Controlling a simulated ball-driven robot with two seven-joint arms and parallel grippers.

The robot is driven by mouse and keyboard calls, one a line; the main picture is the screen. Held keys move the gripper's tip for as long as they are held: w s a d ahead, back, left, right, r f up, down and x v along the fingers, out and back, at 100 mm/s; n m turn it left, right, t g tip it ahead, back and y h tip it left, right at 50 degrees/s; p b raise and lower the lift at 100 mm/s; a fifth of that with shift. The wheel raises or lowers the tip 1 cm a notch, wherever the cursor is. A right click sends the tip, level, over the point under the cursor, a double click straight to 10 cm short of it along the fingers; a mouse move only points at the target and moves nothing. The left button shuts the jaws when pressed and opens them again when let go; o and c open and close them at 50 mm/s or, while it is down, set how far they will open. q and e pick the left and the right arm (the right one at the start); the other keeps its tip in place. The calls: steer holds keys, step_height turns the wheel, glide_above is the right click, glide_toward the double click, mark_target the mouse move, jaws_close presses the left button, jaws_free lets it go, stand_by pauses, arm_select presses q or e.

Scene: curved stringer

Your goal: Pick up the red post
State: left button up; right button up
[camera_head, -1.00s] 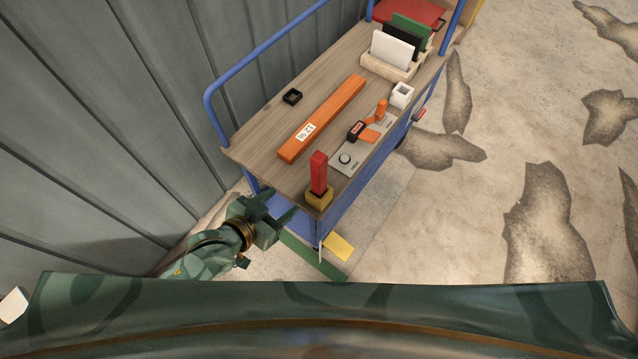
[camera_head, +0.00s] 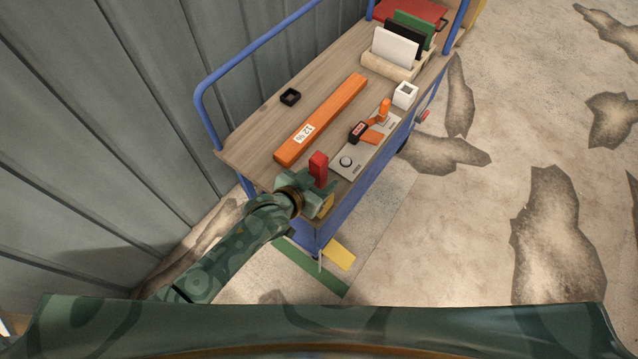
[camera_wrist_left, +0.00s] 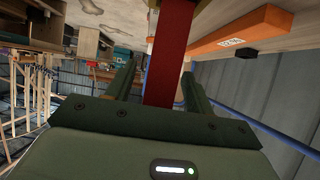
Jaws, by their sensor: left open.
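The red post (camera_head: 318,167) stands upright in a yellow base (camera_head: 327,205) at the near corner of the cart's wooden top. My left gripper (camera_head: 315,182) is at the post and hides its lower part and most of the base. In the left wrist view the red post (camera_wrist_left: 170,55) passes between the two spread fingers of the left gripper (camera_wrist_left: 160,85). A gap shows between the post and each finger there, and the gripper is open. My right gripper is not in view.
The blue-railed cart (camera_head: 250,150) carries a long orange bar (camera_head: 320,120), a grey panel (camera_head: 352,162) with a knob and orange handle, a small black square (camera_head: 290,97), a white cup (camera_head: 405,94) and a file holder (camera_head: 387,69). A corrugated wall (camera_head: 100,130) stands at left.

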arm_select(q)
steer(key=c, duration=1.1)
